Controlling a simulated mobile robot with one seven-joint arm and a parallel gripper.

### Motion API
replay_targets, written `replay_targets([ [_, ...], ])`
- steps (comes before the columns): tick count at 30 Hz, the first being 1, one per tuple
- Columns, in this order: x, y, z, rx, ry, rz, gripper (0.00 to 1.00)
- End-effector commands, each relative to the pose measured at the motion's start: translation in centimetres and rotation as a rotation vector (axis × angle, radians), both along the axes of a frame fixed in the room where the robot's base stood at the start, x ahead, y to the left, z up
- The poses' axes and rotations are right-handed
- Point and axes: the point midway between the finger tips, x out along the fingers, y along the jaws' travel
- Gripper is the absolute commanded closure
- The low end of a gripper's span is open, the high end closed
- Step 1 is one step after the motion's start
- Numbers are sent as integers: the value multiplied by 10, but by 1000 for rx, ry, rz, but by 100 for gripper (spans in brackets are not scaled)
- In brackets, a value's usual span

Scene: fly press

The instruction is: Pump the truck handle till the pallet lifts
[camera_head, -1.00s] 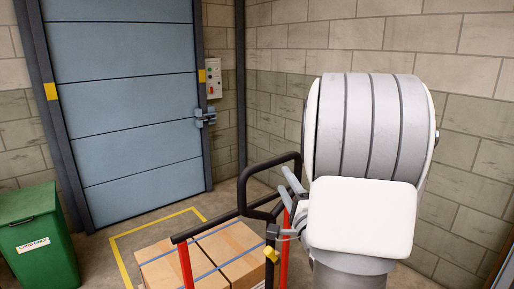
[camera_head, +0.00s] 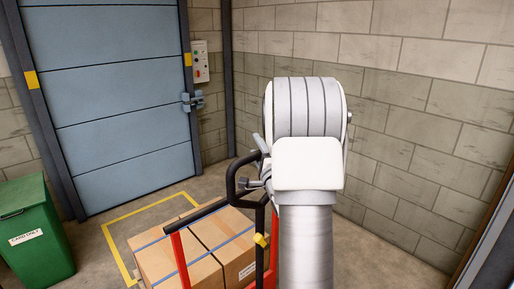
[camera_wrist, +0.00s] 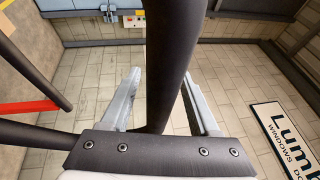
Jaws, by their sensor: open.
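The truck's black loop handle (camera_head: 232,184) stands above the near end of the load, beside the red uprights (camera_head: 178,258). My gripper (camera_head: 259,165) is at the handle's upper right, partly hidden behind my arm. In the wrist view, the open fingers of my gripper (camera_wrist: 161,82) stand on either side of the thick black handle bar (camera_wrist: 170,45). The bar passes between them; I cannot tell whether either finger touches it. The strapped cardboard boxes (camera_head: 186,252) form the load. The pallet beneath them is hidden.
A yellow knob (camera_head: 260,240) sits low on the truck's mast. A green bin (camera_head: 33,230) stands at the left. A blue sectional door (camera_head: 110,100) and a control box (camera_head: 200,62) are behind. A yellow floor outline (camera_head: 116,250) surrounds the load. Block wall stands right.

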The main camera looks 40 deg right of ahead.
Motion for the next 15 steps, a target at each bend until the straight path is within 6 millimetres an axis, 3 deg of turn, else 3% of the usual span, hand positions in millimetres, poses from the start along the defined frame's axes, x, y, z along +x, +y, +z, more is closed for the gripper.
replay_targets([
  [2, 0, 0, 0, 0, 0, 0, 38],
  [12, 0, 0, 0, 0, -1, 0, 99],
  [15, 0, 0, 0, 0, -1, 0, 100],
])
